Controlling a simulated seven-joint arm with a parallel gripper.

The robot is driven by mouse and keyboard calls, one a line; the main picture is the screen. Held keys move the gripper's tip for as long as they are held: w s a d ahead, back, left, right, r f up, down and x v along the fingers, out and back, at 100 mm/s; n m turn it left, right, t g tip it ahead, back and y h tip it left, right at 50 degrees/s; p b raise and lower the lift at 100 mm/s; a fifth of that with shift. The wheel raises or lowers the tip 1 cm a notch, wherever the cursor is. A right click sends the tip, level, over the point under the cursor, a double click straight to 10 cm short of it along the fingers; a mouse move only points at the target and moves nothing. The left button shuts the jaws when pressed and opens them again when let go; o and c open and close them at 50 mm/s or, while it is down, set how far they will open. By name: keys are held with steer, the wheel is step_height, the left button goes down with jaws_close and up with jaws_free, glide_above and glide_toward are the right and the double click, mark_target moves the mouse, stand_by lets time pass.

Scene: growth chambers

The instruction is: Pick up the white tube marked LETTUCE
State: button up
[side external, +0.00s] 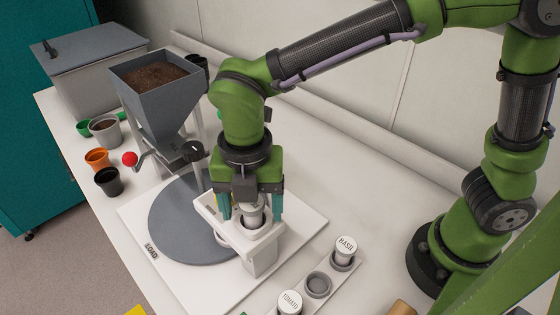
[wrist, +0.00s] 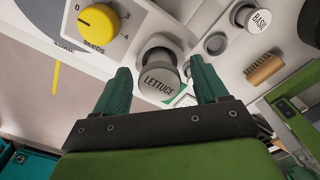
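The white tube marked LETTUCE (wrist: 160,83) stands in the white seeder housing (side external: 264,258), with its labelled cap facing the wrist camera. In the side view the tube (side external: 253,214) shows partly below my gripper (side external: 250,212). My gripper points down over it, with one teal finger on each side. In the wrist view my gripper (wrist: 161,68) is open, and gaps show between the fingers and the cap. The tube's lower part is hidden in the housing.
A rack holds the BASIL tube (side external: 344,251), the TOMATO tube (side external: 290,303) and an empty socket (side external: 318,285). A yellow dial marked SEEDS (wrist: 99,22) is close by. A soil hopper (side external: 155,90), a grey turntable (side external: 180,222) and several small pots stand to the left.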

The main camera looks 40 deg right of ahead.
steer(key=c, duration=1.2)
steer(key=shift+r, duration=0.1)
